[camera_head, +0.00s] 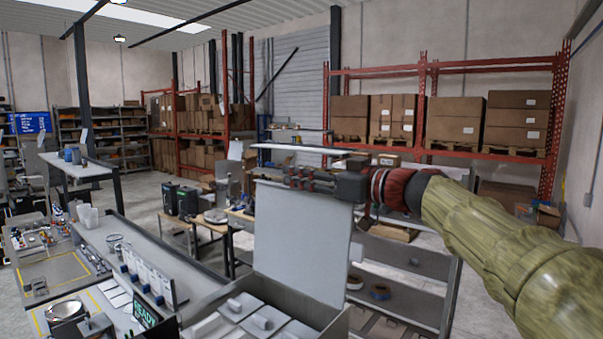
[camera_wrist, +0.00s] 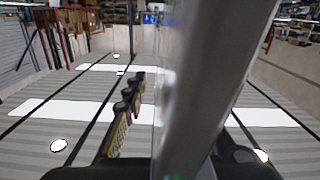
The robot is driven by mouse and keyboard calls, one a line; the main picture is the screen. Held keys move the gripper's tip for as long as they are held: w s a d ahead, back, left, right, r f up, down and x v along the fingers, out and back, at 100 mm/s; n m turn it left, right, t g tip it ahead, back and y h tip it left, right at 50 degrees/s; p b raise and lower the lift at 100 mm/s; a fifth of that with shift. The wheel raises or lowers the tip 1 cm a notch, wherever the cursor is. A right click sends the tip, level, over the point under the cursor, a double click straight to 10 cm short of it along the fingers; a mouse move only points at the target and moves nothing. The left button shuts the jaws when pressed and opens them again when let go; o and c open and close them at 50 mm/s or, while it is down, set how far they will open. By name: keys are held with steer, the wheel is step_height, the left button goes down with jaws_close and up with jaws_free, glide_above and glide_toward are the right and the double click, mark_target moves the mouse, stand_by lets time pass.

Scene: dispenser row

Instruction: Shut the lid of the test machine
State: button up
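The test machine (camera_head: 335,318) is a grey box at the bottom middle of the head view, with light panels inside. Its lid (camera_head: 298,245) is a flat pale grey plate standing about upright at the back of the box, so the machine is open. My gripper (camera_head: 290,175) lies sideways at the lid's top edge, fingers pointing left, in front of its upper part. In the wrist view, one dark jointed finger (camera_wrist: 128,105) shows left of a large grey panel, which seems to be the lid (camera_wrist: 215,70) seen close up.
A counter (camera_head: 195,275) with a row of small dispensers and a "READY" sign (camera_head: 144,313) runs left of the machine. A shelf unit (camera_head: 405,280) stands behind and right of the lid. Red racks with boxes (camera_head: 455,118) line the back wall.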

steer(key=shift+d, duration=0.1)
steer(key=shift+c, duration=0.8)
jaws_close()
